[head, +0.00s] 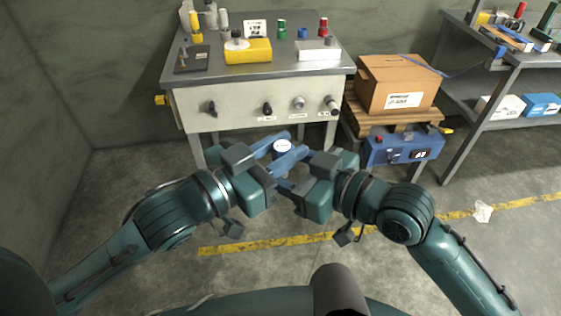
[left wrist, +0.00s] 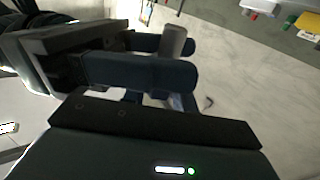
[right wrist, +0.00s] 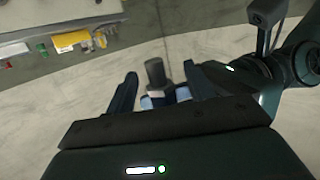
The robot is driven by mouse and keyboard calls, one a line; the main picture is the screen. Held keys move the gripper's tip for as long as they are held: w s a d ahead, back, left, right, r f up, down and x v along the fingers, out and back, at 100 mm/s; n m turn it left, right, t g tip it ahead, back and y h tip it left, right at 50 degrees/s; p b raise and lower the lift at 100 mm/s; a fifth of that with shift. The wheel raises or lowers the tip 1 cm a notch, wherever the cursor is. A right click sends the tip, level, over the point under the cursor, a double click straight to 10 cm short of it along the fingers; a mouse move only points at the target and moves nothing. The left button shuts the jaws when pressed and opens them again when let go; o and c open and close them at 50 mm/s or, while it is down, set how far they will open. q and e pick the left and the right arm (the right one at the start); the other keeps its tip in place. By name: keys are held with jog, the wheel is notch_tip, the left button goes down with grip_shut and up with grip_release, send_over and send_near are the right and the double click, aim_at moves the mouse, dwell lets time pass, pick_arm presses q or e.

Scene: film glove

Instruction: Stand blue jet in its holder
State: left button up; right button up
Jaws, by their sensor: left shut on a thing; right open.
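My left gripper (head: 292,144) is shut on the blue jet (head: 282,146), above the floor in front of the bench. The jet shows a pale round face and blue sides between the fingers; its grey end shows in the left wrist view (left wrist: 174,40) and right wrist view (right wrist: 155,74). The fingers hide much of it. My right gripper (right wrist: 160,82) is open, with its fingers on either side of the jet in its view. A short blue piece (head: 302,33), perhaps the holder, stands on the bench between a green piece (head: 281,29) and a red piece (head: 323,27).
The metal bench (head: 200,80) also bears a yellow block (head: 250,55), a white block (head: 316,53), a dark plate (head: 190,62) and several bottles. To its right, a cardboard box (head: 385,85) sits above a blue case (head: 400,150). The floor before the bench is clear.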

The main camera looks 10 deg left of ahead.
jog(key=shift+w+a+f, duration=0.1)
jog(key=shift+w+a, duration=0.1)
jog(key=shift+a, duration=0.2)
jog(key=c, duration=1)
pick_arm(q)
jog(key=o, duration=1)
pick_arm(e)
jog(key=shift+c, duration=0.2)
pick_arm(q)
jog(key=shift+o, duration=0.2)
